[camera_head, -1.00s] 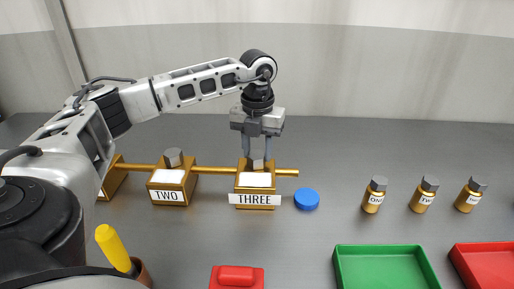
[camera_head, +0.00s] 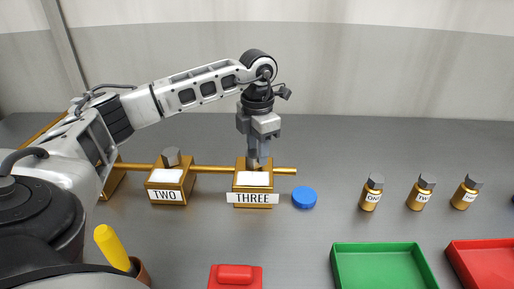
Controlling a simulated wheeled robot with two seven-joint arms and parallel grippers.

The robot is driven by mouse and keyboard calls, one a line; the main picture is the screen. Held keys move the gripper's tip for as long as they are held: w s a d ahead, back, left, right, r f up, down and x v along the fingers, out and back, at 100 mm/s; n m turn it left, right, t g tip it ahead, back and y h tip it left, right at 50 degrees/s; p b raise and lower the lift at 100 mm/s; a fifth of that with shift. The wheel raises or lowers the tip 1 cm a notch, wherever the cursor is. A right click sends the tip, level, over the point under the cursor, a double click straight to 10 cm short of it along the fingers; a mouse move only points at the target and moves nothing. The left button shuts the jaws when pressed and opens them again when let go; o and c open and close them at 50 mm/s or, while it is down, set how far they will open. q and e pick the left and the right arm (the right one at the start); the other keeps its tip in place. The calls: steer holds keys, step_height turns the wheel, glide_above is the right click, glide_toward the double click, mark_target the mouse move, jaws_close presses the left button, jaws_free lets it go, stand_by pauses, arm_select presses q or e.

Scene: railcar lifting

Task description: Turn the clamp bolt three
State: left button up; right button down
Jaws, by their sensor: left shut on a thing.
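The clamp labelled THREE (camera_head: 254,181) is a gold block with a white top on a gold rail, in the middle of the head view. My left gripper (camera_head: 258,158) points straight down over it and is shut on clamp bolt three, a grey bolt head mostly hidden by the fingers. The gripper body is rotated at an angle to the block. My right gripper is not in view.
Clamp TWO (camera_head: 168,194), with its grey bolt head, stands left on the gold rail (camera_head: 212,169). A blue disc (camera_head: 304,198) lies right of clamp THREE. Several gold labelled bottles stand right. A green tray (camera_head: 385,268), red tray (camera_head: 488,262) and red block (camera_head: 236,277) lie in front.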

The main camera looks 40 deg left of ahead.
arm_select(q)
steer(key=shift+r+m, duration=0.1)
steer(key=shift+m, duration=0.3)
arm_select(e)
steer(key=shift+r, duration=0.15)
arm_select(q)
steer(key=shift+w, duration=0.1)
steer(key=o, duration=1)
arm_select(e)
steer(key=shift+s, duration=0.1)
arm_select(q)
step_height(320, 180, up, 8)
steer(key=shift+f, duration=0.1)
step_height(320, 180, up, 8)
steer(key=shift+r+p, duration=0.1)
steer(key=shift+p, duration=0.95)
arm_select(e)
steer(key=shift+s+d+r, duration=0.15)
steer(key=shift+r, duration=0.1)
